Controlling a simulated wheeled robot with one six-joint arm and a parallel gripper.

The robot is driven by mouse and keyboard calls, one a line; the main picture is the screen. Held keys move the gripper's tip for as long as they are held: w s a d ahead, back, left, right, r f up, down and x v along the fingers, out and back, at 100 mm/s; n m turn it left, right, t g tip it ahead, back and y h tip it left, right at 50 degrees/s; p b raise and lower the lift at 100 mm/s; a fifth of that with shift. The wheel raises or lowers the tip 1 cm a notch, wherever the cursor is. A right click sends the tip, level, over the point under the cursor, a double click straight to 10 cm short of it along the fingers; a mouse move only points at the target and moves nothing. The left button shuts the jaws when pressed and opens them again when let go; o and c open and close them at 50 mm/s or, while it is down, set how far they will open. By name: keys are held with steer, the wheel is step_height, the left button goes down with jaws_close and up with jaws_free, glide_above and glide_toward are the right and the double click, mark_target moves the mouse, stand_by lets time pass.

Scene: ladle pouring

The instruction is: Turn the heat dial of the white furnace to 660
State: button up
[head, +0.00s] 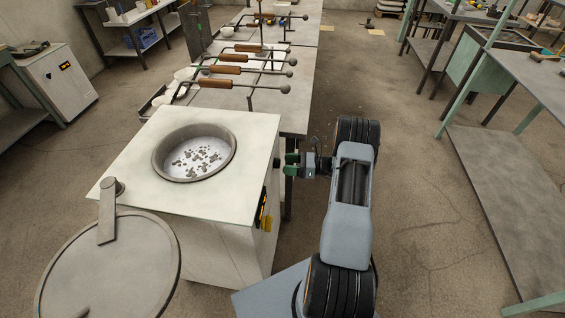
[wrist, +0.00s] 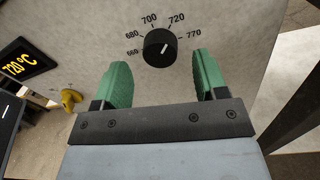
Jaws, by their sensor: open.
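The white furnace (head: 215,238) stands at the left in the head view, with my gripper (head: 292,165) beside its right side. In the wrist view the black heat dial (wrist: 159,48) sits on the furnace's pale panel, under the printed marks 660, 680, 700, 720 and 770. Its white pointer line slants up and right, roughly toward 720. My gripper (wrist: 162,66) is open, its green fingers apart to the left and right of the dial, which lies just beyond the fingertips. I cannot tell any contact. The display (wrist: 20,65) reads 720 °C; it also shows in the head view (head: 262,211).
The furnace's round lid (head: 110,270) is swung open at the front left, baring the pot of silvery metal (head: 197,160). A yellow knob-like part (wrist: 70,98) shows below the display. A table with several ladles (head: 228,70) stands behind. Floor right of my arm is clear.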

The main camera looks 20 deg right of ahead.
mark_target(277, 163)
steer(key=shift+x, duration=1.3)
steer(key=shift+c, duration=0.3)
steer(key=c, duration=0.9)
steer(key=shift+o, duration=0.2)
